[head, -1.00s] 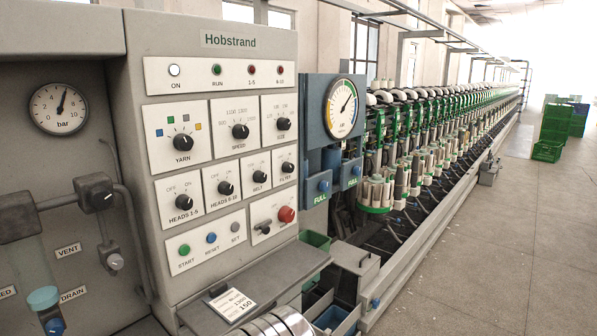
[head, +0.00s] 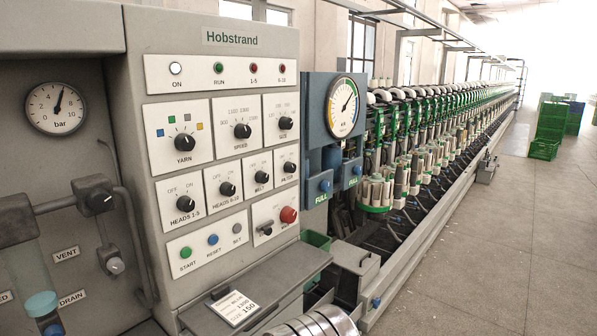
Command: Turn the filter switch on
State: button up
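The filter switch (head: 289,167) is a small black rotary knob on a white plate. It is at the right end of the row of four small-switch plates on the grey Hobstrand panel (head: 250,75) in the head view. Its FILTER label is below it, with small markings above it. The knob is too small to tell which way its pointer is set. Nothing touches the switch or covers it. My gripper is not in view.
The belt knob (head: 262,177) is just left of the switch. The red knob (head: 288,214) and a small lever (head: 264,229) are below. A grey shelf (head: 270,280) with a card (head: 233,307) juts out under the panel. A blue gauge box (head: 333,110) stands right.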

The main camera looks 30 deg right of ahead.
aim_at(290, 167)
jog(key=u, duration=0.05)
jog(key=i, duration=1)
jog(key=z, duration=0.05)
